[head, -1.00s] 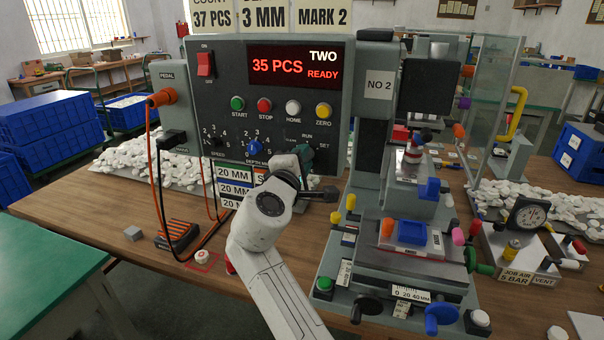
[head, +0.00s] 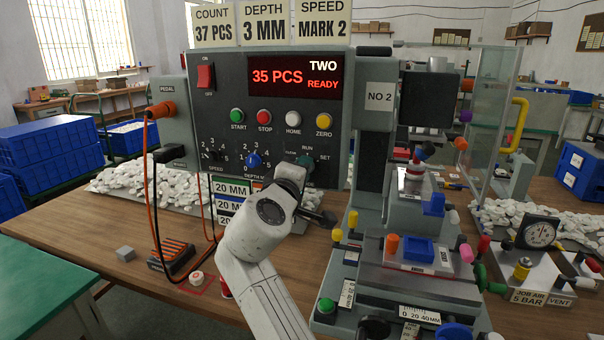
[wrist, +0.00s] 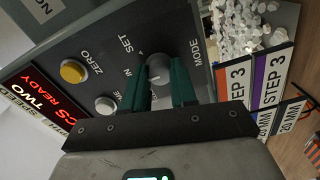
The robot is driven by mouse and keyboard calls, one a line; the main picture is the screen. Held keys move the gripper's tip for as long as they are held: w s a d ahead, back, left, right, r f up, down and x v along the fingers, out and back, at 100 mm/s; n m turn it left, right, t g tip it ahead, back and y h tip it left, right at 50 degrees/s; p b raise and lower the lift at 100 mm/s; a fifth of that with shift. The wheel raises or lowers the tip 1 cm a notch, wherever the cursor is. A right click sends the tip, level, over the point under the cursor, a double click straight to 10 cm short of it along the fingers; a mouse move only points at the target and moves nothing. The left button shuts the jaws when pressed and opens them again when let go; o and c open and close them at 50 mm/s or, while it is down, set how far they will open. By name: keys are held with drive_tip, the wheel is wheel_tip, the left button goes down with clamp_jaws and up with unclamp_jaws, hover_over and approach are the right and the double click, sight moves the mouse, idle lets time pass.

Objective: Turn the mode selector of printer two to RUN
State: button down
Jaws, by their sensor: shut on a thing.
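The mode selector (wrist: 159,68) is a round grey knob on the dark panel of printer two (head: 280,85). In the wrist view the labels MODE and SET and part of RUN show around it. My gripper (wrist: 160,78) has its two teal fingers on either side of the knob, shut on it. In the head view my gripper (head: 304,168) is at the panel's lower right, and it hides most of the selector. The words RUN and SET show beside it. The knob's pointer direction cannot be told clearly.
Nearby on the panel are the blue depth knob (head: 254,160), the yellow ZERO button (head: 324,121) and the white HOME button (head: 293,118). The printer's pad and slide unit (head: 415,250) stands to the right. Cables (head: 150,190) hang at the left.

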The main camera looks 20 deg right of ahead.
drive_tip(key=shift+d+f, duration=0.1)
drive_tip(key=shift+f, duration=0.05)
drive_tip(key=c, duration=0.9)
unclamp_jaws()
drive_tip(key=v, duration=1.1)
